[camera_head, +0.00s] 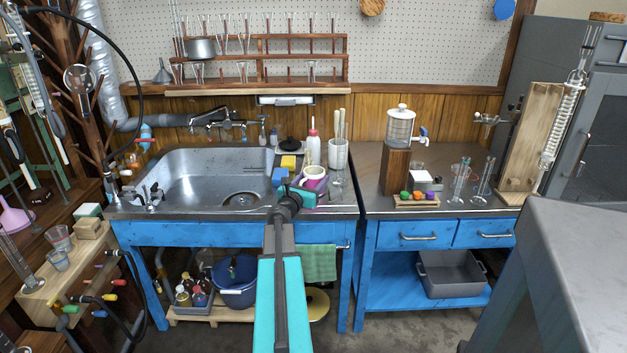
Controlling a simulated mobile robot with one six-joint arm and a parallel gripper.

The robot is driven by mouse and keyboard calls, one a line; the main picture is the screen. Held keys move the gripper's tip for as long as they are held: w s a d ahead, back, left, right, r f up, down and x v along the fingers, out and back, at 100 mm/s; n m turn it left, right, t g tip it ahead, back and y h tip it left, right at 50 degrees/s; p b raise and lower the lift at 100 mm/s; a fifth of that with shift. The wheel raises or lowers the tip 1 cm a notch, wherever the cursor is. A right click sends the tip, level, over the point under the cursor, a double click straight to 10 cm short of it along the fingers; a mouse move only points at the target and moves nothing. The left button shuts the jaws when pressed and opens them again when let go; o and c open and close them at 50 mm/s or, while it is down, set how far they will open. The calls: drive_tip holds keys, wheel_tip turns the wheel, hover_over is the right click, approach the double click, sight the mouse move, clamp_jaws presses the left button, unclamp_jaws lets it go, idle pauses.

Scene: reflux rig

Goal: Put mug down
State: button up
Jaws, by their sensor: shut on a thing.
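A mug (314,172) with a pale rim and a purple-pink body is at the right side of the sink counter. My gripper (303,190) reaches in from the front and is shut on the mug. My arm and gripper hide the lower part of the mug. I cannot tell whether its base touches the counter.
The steel sink (205,180) is to the left. Behind the mug stand a white bottle with a red cap (313,147) and a pale holder with utensils (338,155). A yellow sponge (288,162) lies close by. The right counter (362,177) has bare room near its left edge.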

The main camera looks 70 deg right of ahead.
drive_tip(key=shift+f, duration=0.15)
drive_tip(key=o, duration=1.4)
drive_tip(key=shift+a+r, duration=0.2)
drive_tip(key=shift+w+a, duration=0.2)
drive_tip(key=shift+a, duration=2.75)
drive_tip(key=shift+w+a, duration=0.2)
drive_tip(key=shift+a, duration=2.7)
